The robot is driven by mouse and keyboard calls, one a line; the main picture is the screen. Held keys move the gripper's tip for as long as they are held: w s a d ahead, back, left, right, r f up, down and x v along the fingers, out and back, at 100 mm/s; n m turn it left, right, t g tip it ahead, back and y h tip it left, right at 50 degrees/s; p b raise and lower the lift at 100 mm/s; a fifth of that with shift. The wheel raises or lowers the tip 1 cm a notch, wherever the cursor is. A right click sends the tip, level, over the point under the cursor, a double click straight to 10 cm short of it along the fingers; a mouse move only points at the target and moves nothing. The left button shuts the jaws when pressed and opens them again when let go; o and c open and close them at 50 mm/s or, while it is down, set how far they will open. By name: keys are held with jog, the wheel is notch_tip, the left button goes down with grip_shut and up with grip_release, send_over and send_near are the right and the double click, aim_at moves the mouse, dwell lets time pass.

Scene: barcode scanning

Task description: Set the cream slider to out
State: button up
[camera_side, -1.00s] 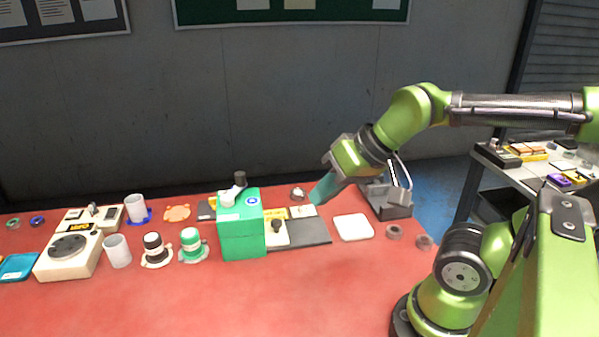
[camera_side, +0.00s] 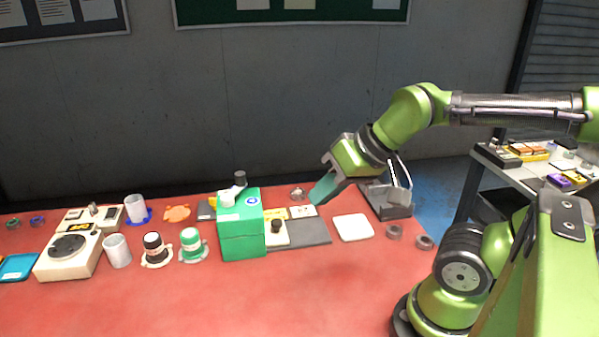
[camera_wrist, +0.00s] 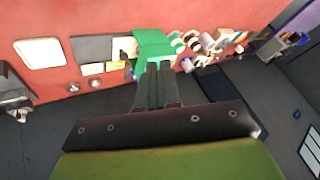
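A cream block with a dark knob (camera_side: 277,235), which looks like the cream slider, stands against the right side of the green box (camera_side: 241,228). In the wrist view a cream piece (camera_wrist: 124,46) shows beside the green box (camera_wrist: 152,42). I cannot read any "out" mark or tell the slider's setting. My gripper (camera_side: 322,192) hangs above the table, behind and right of the cream block, apart from it. Its teal fingers (camera_wrist: 159,75) look closed together with nothing between them. They cover part of the area near the green box in the wrist view.
A grey plate (camera_side: 312,232) and a white square pad (camera_side: 353,228) lie right of the cream block. A dark stand (camera_side: 388,200) is behind the pad. White cups, capped jars and a cream dial device (camera_side: 70,257) fill the left. The red table's front is clear.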

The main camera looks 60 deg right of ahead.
jog(key=shift+o, duration=1.1)
jog(key=shift+d+f, duration=0.2)
jog(key=shift+f, duration=0.05)
jog(key=o, duration=0.4)
jog(key=w+d, duration=0.1)
jog(key=w+d+f+m+g, duration=0.1)
jog(key=shift+w+f+h, duration=0.1)
jog(key=shift+w+h, duration=0.2)
jog(key=m+g+y, duration=0.2)
jog(key=m+g, duration=0.4)
jog(key=m, duration=0.5)
send_over(277, 221)
jog(key=s+d, duration=0.1)
jog(key=d, duration=0.6)
notch_tip(277, 221, down, 5)
jog(key=w+r+m+y, duration=0.1)
jog(key=m, duration=0.1)
jog(key=x, duration=1.6)
jog(key=shift+s+a, duration=0.1)
jog(key=shift+a, duration=0.15)
jog(key=shift+r, duration=0.1)
grip_shut()
